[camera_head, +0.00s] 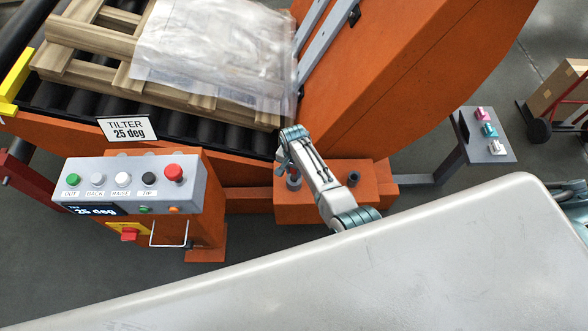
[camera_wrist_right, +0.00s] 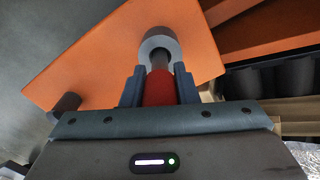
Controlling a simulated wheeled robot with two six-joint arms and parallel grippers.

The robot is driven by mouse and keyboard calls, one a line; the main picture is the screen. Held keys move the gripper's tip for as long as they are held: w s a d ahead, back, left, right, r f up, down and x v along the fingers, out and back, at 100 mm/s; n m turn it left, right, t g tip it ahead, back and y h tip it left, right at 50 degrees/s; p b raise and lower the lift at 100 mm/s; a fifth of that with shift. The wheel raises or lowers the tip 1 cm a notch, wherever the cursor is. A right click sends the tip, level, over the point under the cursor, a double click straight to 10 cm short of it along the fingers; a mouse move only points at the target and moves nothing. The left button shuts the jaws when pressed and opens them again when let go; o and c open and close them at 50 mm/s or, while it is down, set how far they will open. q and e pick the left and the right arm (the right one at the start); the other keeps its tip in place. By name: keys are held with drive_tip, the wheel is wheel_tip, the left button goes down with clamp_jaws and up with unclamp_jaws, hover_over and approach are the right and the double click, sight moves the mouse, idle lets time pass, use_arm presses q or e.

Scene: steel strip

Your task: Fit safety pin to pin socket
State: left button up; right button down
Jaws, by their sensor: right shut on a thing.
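The safety pin shows in the right wrist view as a red grip (camera_wrist_right: 159,90) with a dark shaft. My right gripper (camera_wrist_right: 159,82) is shut on the red grip, one finger on each side. The shaft points at a grey round collar (camera_wrist_right: 158,43), which looks like the pin socket, on an orange block. The shaft's end meets or enters the collar's opening; how deep I cannot tell. In the head view my right gripper (camera_head: 289,168) is over the collar (camera_head: 293,184), and the pin is hidden there. My left gripper is not in view.
A dark short post (camera_head: 353,178) stands on the orange block (camera_head: 325,208), beside the collar. The tilter control box (camera_head: 130,184) is to the left. A pallet with a wrapped load (camera_head: 215,50) lies on rollers behind. A small tray with colored clips (camera_head: 486,134) is at right.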

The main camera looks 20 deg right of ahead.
drive_tip(key=shift+f+b, duration=1.05)
drive_tip(key=shift+f, duration=0.4)
drive_tip(key=c, duration=1.1)
unclamp_jaws()
drive_tip(key=shift+o, duration=0.2)
wheel_tip(320, 180, up, 11)
drive_tip(key=shift+f+p, duration=0.1)
drive_tip(key=shift+p, duration=0.5)
